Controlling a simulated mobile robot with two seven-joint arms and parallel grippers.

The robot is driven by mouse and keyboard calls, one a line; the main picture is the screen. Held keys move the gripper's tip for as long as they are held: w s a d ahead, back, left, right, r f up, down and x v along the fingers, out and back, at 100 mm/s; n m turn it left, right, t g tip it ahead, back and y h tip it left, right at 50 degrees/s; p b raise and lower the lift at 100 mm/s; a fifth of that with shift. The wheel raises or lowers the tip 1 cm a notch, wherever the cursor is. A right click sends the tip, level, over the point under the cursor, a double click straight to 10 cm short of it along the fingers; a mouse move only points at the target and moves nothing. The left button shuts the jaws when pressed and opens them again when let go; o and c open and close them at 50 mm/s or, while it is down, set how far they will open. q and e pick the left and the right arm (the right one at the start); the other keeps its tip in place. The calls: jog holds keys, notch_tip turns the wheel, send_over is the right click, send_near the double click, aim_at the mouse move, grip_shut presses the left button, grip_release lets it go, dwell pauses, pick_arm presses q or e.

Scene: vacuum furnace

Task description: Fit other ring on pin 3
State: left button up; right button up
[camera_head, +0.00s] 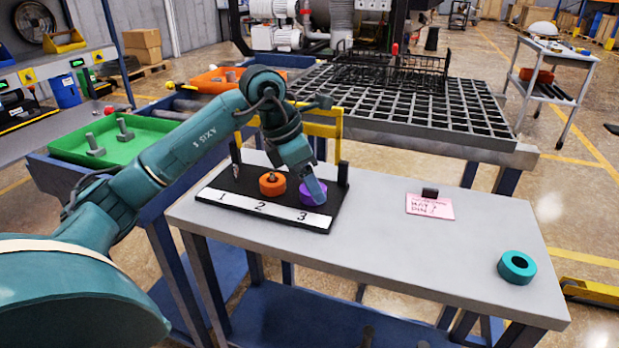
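The black pin board (335,205) lies on the grey table, with a white strip numbered 1, 2, 3 along its front. A bare grey pin (236,163) stands behind number 1. An orange ring (271,184) sits around the pin behind number 2. A purple ring (308,197) is behind number 3, and my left gripper (316,190) is right at it, pointing down and partly covering it. Pin 3 is hidden, and I cannot tell whether the fingers grip the purple ring. A teal ring (516,267) lies alone at the table's right end. My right gripper is not in view.
A pink note (430,206) with a black clip lies mid-table, and a black post (343,174) rises at the board's right rear. A green tray (120,143) with bolts stands left. A dark grid rack (400,105) is behind. The table between note and teal ring is clear.

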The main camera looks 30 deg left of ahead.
pick_arm(q)
jog(key=shift+o, duration=0.6)
jog(key=p+v, duration=0.1)
jog(key=v, duration=1.2)
